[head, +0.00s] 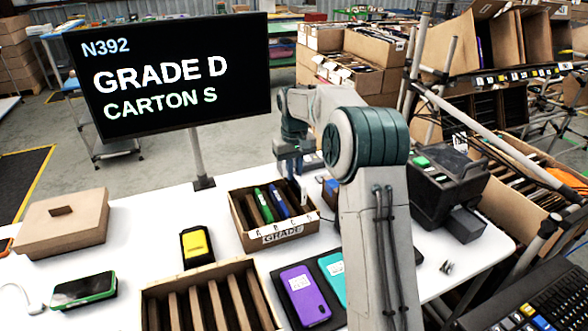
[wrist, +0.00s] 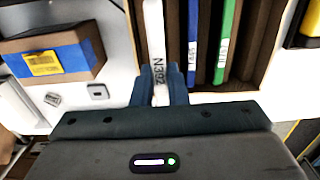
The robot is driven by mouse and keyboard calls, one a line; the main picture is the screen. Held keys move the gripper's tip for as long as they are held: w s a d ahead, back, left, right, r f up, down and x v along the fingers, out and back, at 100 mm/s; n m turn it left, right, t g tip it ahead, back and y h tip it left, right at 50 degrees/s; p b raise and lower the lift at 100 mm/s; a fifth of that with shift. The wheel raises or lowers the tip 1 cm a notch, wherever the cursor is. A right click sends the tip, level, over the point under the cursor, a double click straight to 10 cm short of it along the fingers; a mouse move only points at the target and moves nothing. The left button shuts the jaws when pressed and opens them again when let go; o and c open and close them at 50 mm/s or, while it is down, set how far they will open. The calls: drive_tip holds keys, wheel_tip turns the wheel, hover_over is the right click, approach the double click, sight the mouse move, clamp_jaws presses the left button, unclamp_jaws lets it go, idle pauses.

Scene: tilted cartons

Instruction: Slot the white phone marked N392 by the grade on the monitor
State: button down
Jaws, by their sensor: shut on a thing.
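The monitor (head: 172,75) reads N392, GRADE D, CARTON S. The white phone marked N392 (wrist: 154,38) is on edge between my gripper's fingers (wrist: 160,88), which are shut on it. It lines up with the end slot of the grade box (head: 283,237), at the box's right end in the head view, by the letter D. How deep it sits is hard to tell. A green phone (head: 264,206) and a blue phone (head: 279,202) stand in the box's other slots; the blue one (wrist: 193,42) is nearest to the white phone in the wrist view.
A slotted carton (head: 205,300) stands in front of the grade box, with a purple phone (head: 304,296) and a teal phone (head: 333,275) beside it. A black device (head: 440,185) stands right of my arm. A lidded box (head: 62,222) and a green-edged phone (head: 83,289) are at left.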

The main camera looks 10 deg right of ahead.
sight(294, 193)
drive_tip(key=shift+f+b, duration=1.45)
drive_tip(key=shift+f, duration=0.5)
drive_tip(key=shift+f+b, duration=0.9)
drive_tip(key=shift+f, duration=1.05)
drive_tip(key=shift+f, duration=0.25)
drive_tip(key=c, duration=1.3)
unclamp_jaws()
drive_tip(key=shift+c, duration=0.2)
wheel_tip(294, 193, up, 14)
drive_tip(key=shift+f+p, duration=0.1)
drive_tip(key=shift+p, duration=0.25)
